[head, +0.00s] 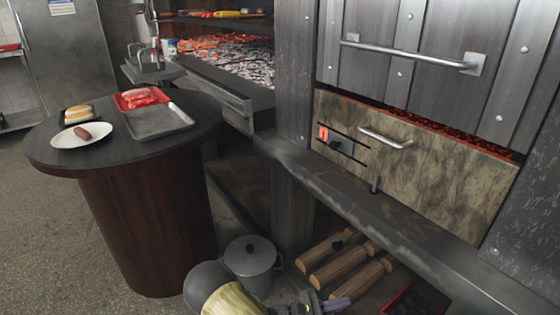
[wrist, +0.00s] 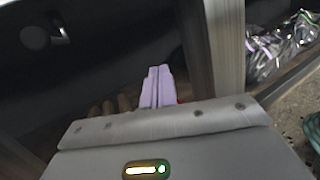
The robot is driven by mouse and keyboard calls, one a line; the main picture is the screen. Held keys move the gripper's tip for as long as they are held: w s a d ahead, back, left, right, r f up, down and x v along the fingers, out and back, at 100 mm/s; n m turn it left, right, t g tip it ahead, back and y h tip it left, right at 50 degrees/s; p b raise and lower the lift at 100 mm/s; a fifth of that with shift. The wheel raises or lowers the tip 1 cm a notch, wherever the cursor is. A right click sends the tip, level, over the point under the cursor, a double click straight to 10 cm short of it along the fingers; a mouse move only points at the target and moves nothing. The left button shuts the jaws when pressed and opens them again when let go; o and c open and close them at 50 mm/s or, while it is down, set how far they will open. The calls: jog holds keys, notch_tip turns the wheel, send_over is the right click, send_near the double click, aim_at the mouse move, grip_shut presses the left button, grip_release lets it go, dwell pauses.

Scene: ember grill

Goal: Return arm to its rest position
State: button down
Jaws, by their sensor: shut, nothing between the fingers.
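My gripper (wrist: 156,88) shows in the wrist view with its two pale purple fingers side by side, shut and empty. In the head view my gripper (head: 338,303) is low at the bottom edge, in front of the wooden logs, with part of my arm beside it. Most of my arm is outside the head view.
A grey lidded pot (head: 250,262) stands on the floor close to my arm. Logs (head: 345,262) lie under the grill ledge (head: 370,205). A round table (head: 60,160) at the left holds trays and a plate. Open floor (head: 50,240) lies at the left.

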jog(key=s+r+m+g+y+p, duration=0.3)
jog(key=s+r+m+g+y, duration=0.3)
jog(key=s+r+m+y, duration=0.85)
jog(key=w+r+m+t+y+p, duration=0.2)
jog(key=r+p, duration=1.7)
jog(key=r, duration=0.3)
jog(key=w+a+r+m+t+y+p, duration=0.1)
jog(key=w+r+m+t+y+p, duration=0.1)
jog(key=r+p, duration=1.8)
notch_tip(320, 180, up, 2)
jog(key=shift+w+r+t+y, duration=0.15)
jog(key=shift+w+t+y, duration=0.05)
jog(key=shift+t+y, duration=0.5)
